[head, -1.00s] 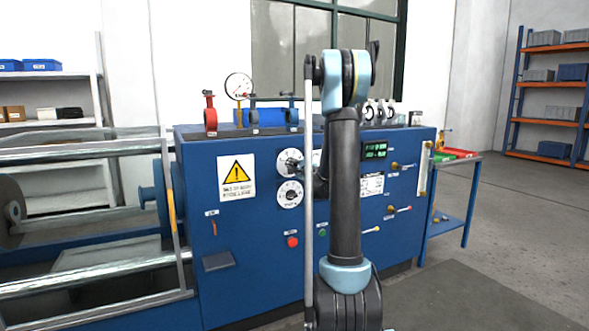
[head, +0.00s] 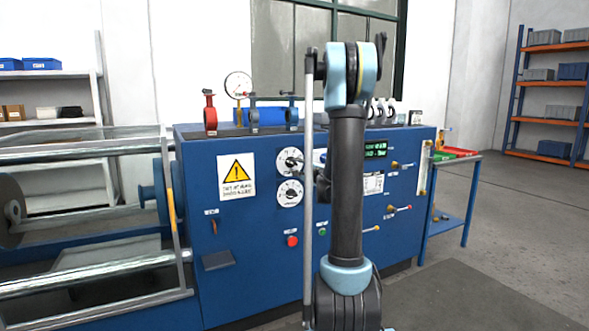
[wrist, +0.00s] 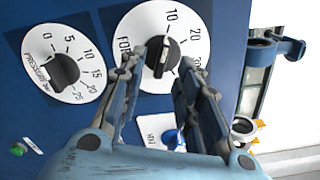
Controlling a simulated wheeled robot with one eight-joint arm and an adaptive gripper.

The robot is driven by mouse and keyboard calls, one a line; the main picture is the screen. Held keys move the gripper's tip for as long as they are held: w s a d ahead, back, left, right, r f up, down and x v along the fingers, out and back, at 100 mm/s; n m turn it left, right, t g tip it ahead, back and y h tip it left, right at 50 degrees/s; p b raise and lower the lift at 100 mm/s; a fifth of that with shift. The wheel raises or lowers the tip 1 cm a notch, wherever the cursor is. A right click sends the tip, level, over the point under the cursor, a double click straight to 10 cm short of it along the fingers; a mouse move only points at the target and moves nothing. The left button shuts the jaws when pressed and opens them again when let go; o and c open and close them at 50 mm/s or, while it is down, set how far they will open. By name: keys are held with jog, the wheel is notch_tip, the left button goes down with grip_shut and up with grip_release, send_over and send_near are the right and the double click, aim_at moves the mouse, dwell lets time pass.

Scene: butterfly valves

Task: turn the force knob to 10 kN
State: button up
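The force dial (wrist: 143,22) is a white disc with numbers 10, 20 and 30, at top centre of the wrist view. Its black knob (wrist: 164,55) lies between the tips of my gripper (wrist: 166,62), which is open. I cannot tell whether the fingers touch the knob. I cannot make out clearly which number its pointer marks, and a finger covers part of the dial. In the head view the force dial (head: 284,155) is the upper of two dials. There my gripper is mostly hidden behind my arm.
The pressure dial (wrist: 35,72) with its black knob (wrist: 62,69) is next to the force dial, below it on the blue cabinet (head: 255,255). A red button (head: 292,241), lever valves (head: 400,208) and a digital display (head: 375,150) are nearby. Pipe valves (head: 253,119) stand on top.

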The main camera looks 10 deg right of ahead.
jog(key=v, duration=0.7)
jog(key=shift+s, duration=0.15)
jog(key=s+a+f+n+g+y, duration=0.1)
jog(key=s+a+f+n+g, duration=0.1)
jog(key=s+a+n+g, duration=0.3)
jog(key=s+a+f+n, duration=0.2)
jog(key=s+a+n, duration=0.1)
jog(key=s, duration=0.5)
jog(key=s+a+f+n+g+y, duration=0.1)
jog(key=s+a+f+n+g, duration=0.1)
jog(key=s+a+n+g, duration=0.3)
jog(key=s+d+f+n+g+h, duration=0.1)
jog(key=s+d+f+n+h, duration=0.1)
jog(key=s, duration=0.7)
jog(key=s+d+f+n+g+h, duration=0.2)
jog(key=s+f, duration=0.4)
jog(key=s, duration=0.3)
jog(key=s+d+f+n+g+h, duration=0.2)
jog(key=s+d+f+h, duration=0.1)
jog(key=s, duration=0.6)
jog(key=d+f, duration=0.1)
jog(key=d, duration=0.1)
jog(key=shift+s+d+f+h, duration=0.2)
jog(key=shift+d+h, duration=0.1)
jog(key=shift+d, duration=0.1)
